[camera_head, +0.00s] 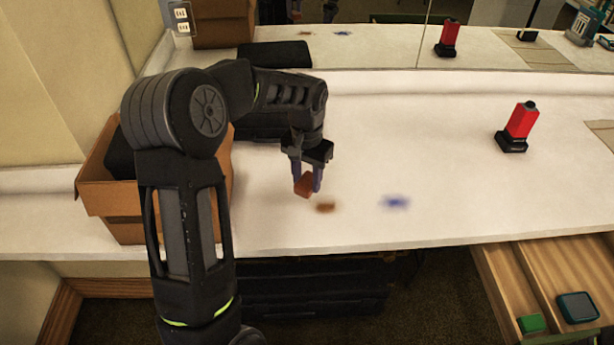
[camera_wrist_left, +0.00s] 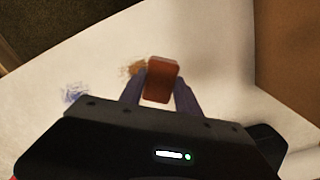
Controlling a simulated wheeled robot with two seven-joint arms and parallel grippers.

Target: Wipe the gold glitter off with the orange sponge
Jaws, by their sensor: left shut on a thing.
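My left gripper (camera_head: 307,187) is shut on the orange sponge (camera_head: 303,185), a small orange-brown block, and holds it over the white counter. In the left wrist view the sponge (camera_wrist_left: 161,80) sits between the fingertips of the gripper (camera_wrist_left: 160,88). The gold glitter (camera_head: 325,207) is a small brownish-gold patch on the counter, just right of and nearer than the sponge. It also shows in the left wrist view (camera_wrist_left: 135,68), partly hidden behind the sponge. I cannot tell whether the sponge touches the counter. My right gripper does not show.
A blue patch (camera_head: 395,202) lies right of the gold one. A red and black device (camera_head: 518,127) stands on the counter (camera_head: 430,150) at the right. A cardboard box (camera_head: 105,195) stands at the left. An open drawer (camera_head: 545,290) holds a green block (camera_head: 532,323) and a teal item (camera_head: 578,307). A mirror backs the counter.

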